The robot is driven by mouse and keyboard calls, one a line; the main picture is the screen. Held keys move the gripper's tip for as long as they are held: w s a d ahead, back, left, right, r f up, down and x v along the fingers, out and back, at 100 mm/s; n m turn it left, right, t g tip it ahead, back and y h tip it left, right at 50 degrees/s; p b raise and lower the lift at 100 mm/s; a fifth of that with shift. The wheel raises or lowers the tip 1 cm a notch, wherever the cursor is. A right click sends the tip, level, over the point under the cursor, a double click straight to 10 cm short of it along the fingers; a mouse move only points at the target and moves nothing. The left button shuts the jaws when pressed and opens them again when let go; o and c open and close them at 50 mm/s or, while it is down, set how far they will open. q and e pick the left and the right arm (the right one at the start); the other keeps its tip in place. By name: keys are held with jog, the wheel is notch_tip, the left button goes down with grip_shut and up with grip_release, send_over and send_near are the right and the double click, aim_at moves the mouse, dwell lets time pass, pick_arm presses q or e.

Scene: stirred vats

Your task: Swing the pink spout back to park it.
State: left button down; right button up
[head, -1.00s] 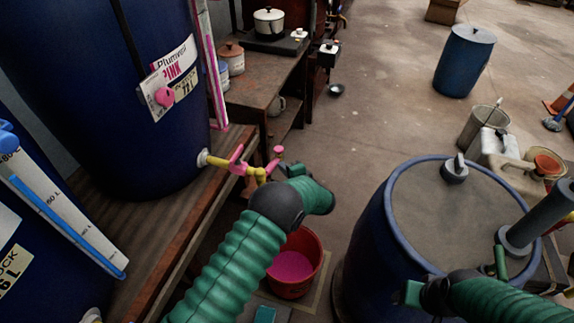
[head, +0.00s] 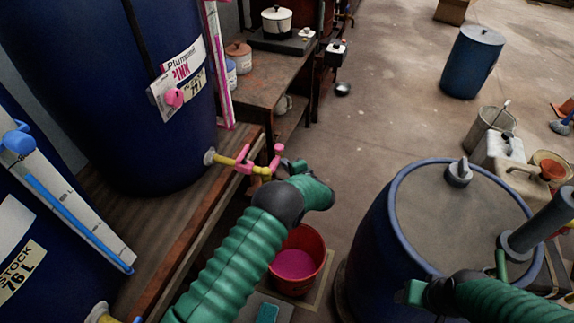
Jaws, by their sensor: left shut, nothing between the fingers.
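The pink spout (head: 276,156) is on the yellow tap pipe (head: 225,160) low on the blue vat (head: 150,150) labelled Plumveil PINK. A pink tap handle (head: 243,159) sits nearer the vat. A red bucket (head: 318,268) with pink liquid stands on the floor below and right of the spout. My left gripper (head: 287,164) is shut and empty, right beside the spout; I cannot tell whether it touches. My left wrist hides the area just below it. My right gripper (head: 413,292) is low in front of the blue drum; its fingers are not clear.
A blue drum (head: 365,235) with a grey lid stands right of the bucket. A wooden bench (head: 205,226) runs under the vats. A second vat with a blue-marked gauge (head: 70,205) is at left. A shelf with pots (head: 265,85) stands behind.

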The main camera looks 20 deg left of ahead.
pick_arm(q)
jog(key=p+v, duration=0.3)
jog(key=v, duration=1.4)
jog(key=w+r+n+t+h+p, duration=0.25)
jog(key=w+r+h, duration=0.2)
jog(key=r, duration=0.45)
jog(key=s+r+n+g+h+p, duration=0.1)
jog(key=s+r+g+h+p, duration=0.2)
jog(key=s+r+h, duration=0.25)
jog(key=s+a+n+g+p, duration=0.1)
jog(key=s+a+n+g, duration=0.1)
jog(key=s, duration=1)
jog(key=s+a+n+g+p, duration=0.2)
jog(key=s+a+n+g, duration=0.1)
jog(key=s, duration=1)
jog(key=a+g, duration=0.1)
jog(key=a, duration=0.1)
jog(key=shift+a+r+g, duration=0.25)
jog(key=shift+r+g, duration=0.05)
jog(key=shift+g, duration=0.05)
jog(key=shift+n, duration=0.25)
